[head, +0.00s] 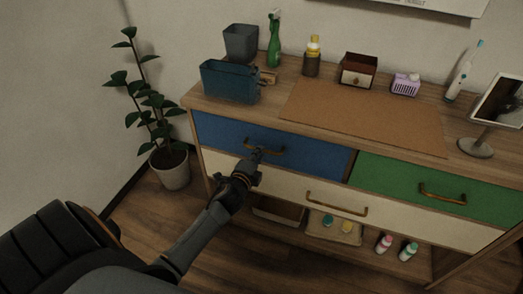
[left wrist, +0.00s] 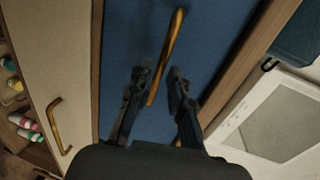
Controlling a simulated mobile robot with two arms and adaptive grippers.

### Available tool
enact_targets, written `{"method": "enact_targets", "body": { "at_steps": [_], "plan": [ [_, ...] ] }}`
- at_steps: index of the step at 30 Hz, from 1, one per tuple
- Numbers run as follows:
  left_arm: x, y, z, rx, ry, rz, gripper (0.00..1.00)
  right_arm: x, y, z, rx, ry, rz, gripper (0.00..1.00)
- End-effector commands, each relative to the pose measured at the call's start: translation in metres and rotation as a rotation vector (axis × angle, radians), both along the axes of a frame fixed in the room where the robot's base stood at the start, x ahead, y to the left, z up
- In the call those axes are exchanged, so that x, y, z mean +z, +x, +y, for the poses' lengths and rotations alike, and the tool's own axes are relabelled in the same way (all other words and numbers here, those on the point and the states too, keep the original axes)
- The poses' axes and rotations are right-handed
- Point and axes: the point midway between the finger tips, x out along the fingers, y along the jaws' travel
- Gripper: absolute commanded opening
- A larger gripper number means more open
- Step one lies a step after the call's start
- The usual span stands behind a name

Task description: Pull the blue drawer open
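The blue drawer (head: 310,153) is in the upper left of the wooden cabinet and appears shut. Its brass handle (head: 277,151) runs across the middle of its front. My left gripper (head: 258,153) is at the left part of this handle. In the left wrist view the blue drawer (left wrist: 205,40) fills the middle, and the handle (left wrist: 166,55) reaches down between the two fingertips of my left gripper (left wrist: 162,85). The fingers are apart, with a gap beside the handle. My right gripper is in neither view.
A green drawer (head: 440,187) is to the right and a cream drawer (head: 300,192) below. A potted plant (head: 170,170) stands left of the cabinet.

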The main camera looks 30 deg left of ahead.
Motion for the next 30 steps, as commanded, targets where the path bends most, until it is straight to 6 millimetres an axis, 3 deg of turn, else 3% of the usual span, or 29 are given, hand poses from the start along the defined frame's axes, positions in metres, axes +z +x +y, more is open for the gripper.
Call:
{"method": "enact_targets", "body": {
  "at_steps": [6, 17, 21, 30],
  "plan": [
    [-0.006, 0.026, 0.006, 0.000, 0.000, -0.001, 0.19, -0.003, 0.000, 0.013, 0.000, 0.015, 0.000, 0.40],
    [-0.007, 0.032, 0.008, 0.000, 0.000, 0.000, 0.19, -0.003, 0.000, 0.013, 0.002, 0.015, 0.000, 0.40],
    [-0.007, 0.032, 0.008, 0.000, 0.000, 0.001, 0.00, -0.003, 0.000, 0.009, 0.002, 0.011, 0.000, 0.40],
    [-0.007, 0.031, 0.008, 0.000, -0.001, 0.001, 0.00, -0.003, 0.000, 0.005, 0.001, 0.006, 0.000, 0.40]
  ]
}}
